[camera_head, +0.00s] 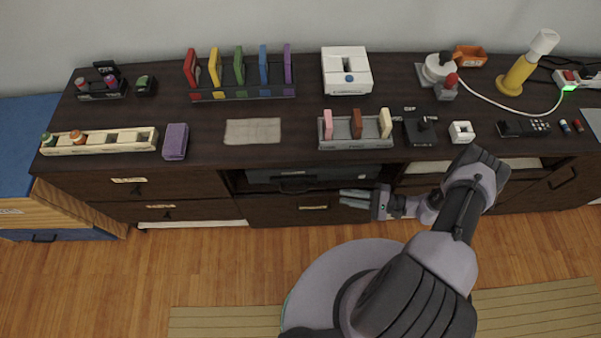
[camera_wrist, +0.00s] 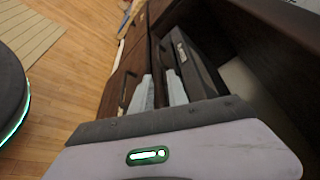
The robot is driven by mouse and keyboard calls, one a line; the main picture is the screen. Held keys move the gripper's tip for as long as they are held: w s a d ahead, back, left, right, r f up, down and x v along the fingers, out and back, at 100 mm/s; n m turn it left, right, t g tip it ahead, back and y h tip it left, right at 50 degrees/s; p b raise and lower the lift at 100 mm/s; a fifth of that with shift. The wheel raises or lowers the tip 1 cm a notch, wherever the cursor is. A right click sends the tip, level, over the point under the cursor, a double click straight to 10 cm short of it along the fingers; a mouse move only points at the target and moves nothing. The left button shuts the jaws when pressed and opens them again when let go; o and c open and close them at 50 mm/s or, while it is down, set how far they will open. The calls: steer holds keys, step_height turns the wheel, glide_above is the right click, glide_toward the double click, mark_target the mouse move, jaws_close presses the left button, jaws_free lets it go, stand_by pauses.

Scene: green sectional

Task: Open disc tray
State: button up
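A dark box-like device (camera_head: 318,172) sits in the open shelf under the tabletop in the head view. I cannot make out a separate disc tray on it. In the wrist view the dark device (camera_wrist: 197,62) with a small pale label lies ahead and right of my fingers. My gripper (camera_head: 342,197) is in front of the cabinet, at the right part of this shelf opening, fingers pointing left. In the wrist view its two pale fingers (camera_wrist: 160,86) are apart with nothing visible between them. Whether a finger touches the device is unclear.
The dark cabinet top (camera_head: 270,155) above carries many small items, including a white box (camera_head: 346,72) and a block rack (camera_head: 355,142). A labelled drawer (camera_head: 313,208) is below the shelf. Wood floor (camera_head: 210,265) in front is clear. A blue-topped unit (camera_head: 20,140) stands left.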

mark_target(298, 190)
steer(key=b+x, duration=0.1)
steer(key=x, duration=0.4)
steer(key=b+x, duration=0.1)
steer(key=x, duration=0.4)
steer(key=b+x, duration=0.2)
steer(key=x, duration=0.4)
steer(key=shift+s+a, duration=0.2)
steer(key=shift+s, duration=0.05)
steer(key=shift+w+a+f, duration=0.1)
steer(key=shift+w+a, duration=0.15)
steer(key=shift+a, duration=0.4)
jaws_close()
